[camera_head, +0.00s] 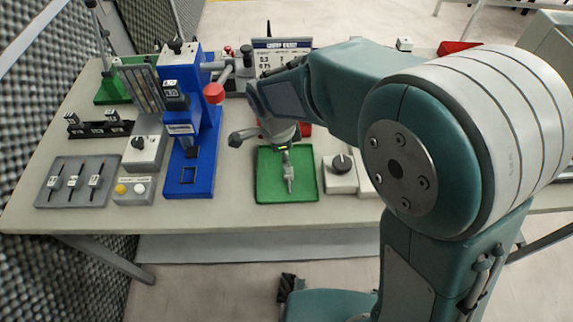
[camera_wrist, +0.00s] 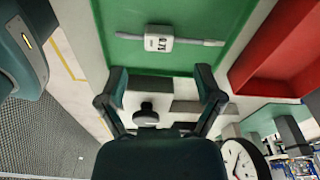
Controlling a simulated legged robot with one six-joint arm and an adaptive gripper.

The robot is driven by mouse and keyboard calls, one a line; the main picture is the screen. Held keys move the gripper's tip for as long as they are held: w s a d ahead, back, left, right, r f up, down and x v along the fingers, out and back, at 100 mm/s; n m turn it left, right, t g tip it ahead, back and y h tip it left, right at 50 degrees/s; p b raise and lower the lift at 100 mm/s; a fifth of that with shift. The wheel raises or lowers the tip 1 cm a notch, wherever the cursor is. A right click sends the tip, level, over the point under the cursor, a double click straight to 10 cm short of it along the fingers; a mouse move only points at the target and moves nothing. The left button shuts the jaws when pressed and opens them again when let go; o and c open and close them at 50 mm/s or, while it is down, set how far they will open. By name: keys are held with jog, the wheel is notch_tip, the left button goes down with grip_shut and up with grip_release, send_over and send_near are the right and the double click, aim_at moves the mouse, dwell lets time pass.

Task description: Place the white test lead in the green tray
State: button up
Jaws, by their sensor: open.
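The white test lead (camera_wrist: 158,39) lies in the green tray (camera_wrist: 225,15) in the wrist view, with a labelled block in its middle and a thin rod to each side. In the head view the lead (camera_head: 290,178) rests near the middle of the green tray (camera_head: 266,190). My gripper (camera_wrist: 163,84) is open, with its two fingers spread and nothing between them. The lead is apart from the fingertips, beyond them in the wrist view. In the head view my gripper (camera_head: 282,140) is over the tray's far part, its fingers hard to make out.
A red bin (camera_wrist: 270,50) is beside the tray in the wrist view. A blue stand (camera_head: 190,130) with a red knob rises left of the tray. A grey plate (camera_head: 62,196) with several dark leads is at far left. A white knob box (camera_head: 340,180) stands close right.

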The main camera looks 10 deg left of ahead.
notch_tip(320, 180, up, 6)
jog(key=s+d+r+n+t+y, duration=0.25)
jog(key=d+r+n, duration=0.45)
jog(key=d, duration=0.6)
jog(key=s+d+r+n+t+h, duration=0.1)
jog(key=s+d+r+n+t, duration=0.1)
jog(key=s+d+n, duration=0.4)
jog(key=s+d, duration=0.4)
jog(key=d, duration=0.1)
jog(key=shift+s+d+r+t, duration=0.15)
jog(key=shift+s+r+t, duration=0.1)
jog(key=shift+t, duration=0.1)
jog(key=shift+w, duration=0.1)
